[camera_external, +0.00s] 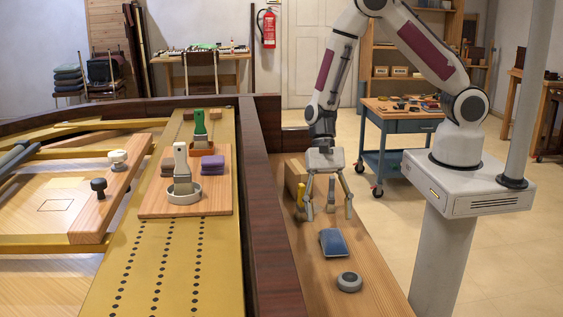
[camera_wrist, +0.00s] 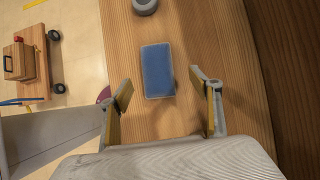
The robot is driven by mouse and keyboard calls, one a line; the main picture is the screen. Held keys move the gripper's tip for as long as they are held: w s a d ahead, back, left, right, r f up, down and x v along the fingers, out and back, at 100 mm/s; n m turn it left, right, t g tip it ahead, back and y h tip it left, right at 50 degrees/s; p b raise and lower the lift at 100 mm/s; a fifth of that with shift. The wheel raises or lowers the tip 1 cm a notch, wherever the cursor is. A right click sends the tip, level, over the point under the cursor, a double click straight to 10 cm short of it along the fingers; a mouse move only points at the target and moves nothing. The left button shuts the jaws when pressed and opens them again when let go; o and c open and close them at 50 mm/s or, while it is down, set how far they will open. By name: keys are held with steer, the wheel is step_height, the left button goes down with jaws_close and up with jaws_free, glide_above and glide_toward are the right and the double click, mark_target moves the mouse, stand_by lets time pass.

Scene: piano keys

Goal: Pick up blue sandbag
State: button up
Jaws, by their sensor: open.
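The blue sandbag (camera_external: 334,242) is a flat, rectangular blue pad lying on the wooden bench beside the piano. It also shows in the wrist view (camera_wrist: 157,71), upper centre, with nothing on top of it. My gripper (camera_external: 328,216) hangs above the bench with its fingers pointing down, a little behind the sandbag in the external view. In the wrist view the two fingers (camera_wrist: 162,88) are spread wide and empty, and the sandbag lies beyond and between their tips, apart from them.
A round grey object (camera_external: 348,282) lies on the bench near the sandbag. The dark piano rim (camera_external: 268,225) rises along the bench's left side. A wooden board (camera_external: 215,206) inside the piano holds brushes and a purple pad.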

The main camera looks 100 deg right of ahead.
mark_target(333, 231)
steer(key=shift+x, duration=0.75)
steer(key=shift+s+a+f, duration=0.1)
steer(key=shift+s+x, duration=0.15)
steer(key=shift+x, duration=1.1)
steer(key=shift+s+x, duration=0.1)
steer(key=shift+x, duration=1.15)
steer(key=c, duration=1.5)
